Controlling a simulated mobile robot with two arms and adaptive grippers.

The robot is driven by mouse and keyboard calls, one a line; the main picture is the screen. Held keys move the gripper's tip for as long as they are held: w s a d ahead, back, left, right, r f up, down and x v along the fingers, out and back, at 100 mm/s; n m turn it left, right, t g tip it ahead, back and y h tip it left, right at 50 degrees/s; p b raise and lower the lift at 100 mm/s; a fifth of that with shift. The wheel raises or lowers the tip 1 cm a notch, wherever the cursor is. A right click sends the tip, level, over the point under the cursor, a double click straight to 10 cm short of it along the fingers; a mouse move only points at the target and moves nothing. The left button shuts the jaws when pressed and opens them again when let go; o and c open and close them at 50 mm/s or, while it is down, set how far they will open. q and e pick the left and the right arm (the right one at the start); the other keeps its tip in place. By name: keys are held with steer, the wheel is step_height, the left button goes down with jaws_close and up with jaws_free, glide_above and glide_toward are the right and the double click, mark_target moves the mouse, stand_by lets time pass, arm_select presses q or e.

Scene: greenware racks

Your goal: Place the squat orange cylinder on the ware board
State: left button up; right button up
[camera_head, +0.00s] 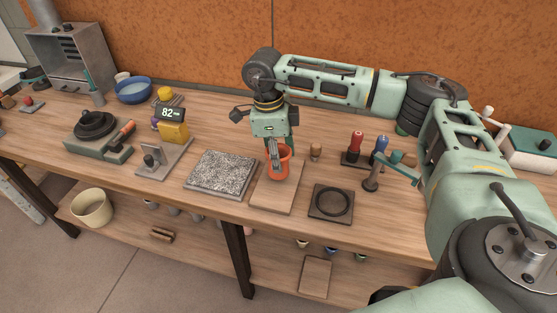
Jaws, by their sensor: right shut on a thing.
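The squat orange cylinder (284,170) is at the middle of the camera_head view, upright, with an open top. My right gripper (277,156) points down and is shut on it; a finger covers part of its left side. The cylinder is over the back part of a light wooden board (272,200), which looks like the ware board. I cannot tell whether its base touches the board or is slightly above it. My left gripper is not in view.
A speckled slab (221,173) lies left of the board and a dark square plate with a ring (331,204) lies right. Small red and blue tools (356,148) stand behind the plate. A yellow block (173,132) with a display stands further left. The board's front half is clear.

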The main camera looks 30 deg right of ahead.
step_height(320, 180, down, 2)
steer(key=shift+f, duration=0.1)
steer(key=shift+d+f, duration=0.1)
steer(key=shift+f, duration=0.05)
steer(key=shift+f, duration=0.1)
steer(key=shift+f, duration=0.15)
steer(key=o, duration=1.3)
steer(key=shift+r, duration=0.25)
